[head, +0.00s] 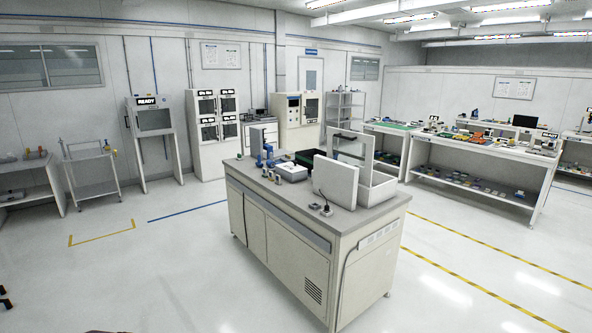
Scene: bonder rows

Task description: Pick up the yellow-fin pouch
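I cannot make out a yellow-fin pouch in the head view. Small items lie on the central bench (290,226) and on the side benches, but they are too small to tell apart.
The central bench carries a white upright panel (335,182), a blue device (267,152) and small parts. A wire cart (91,172) stands left, cabinets (207,135) at the back, and a long workbench (480,146) right. The floor around the bench is clear.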

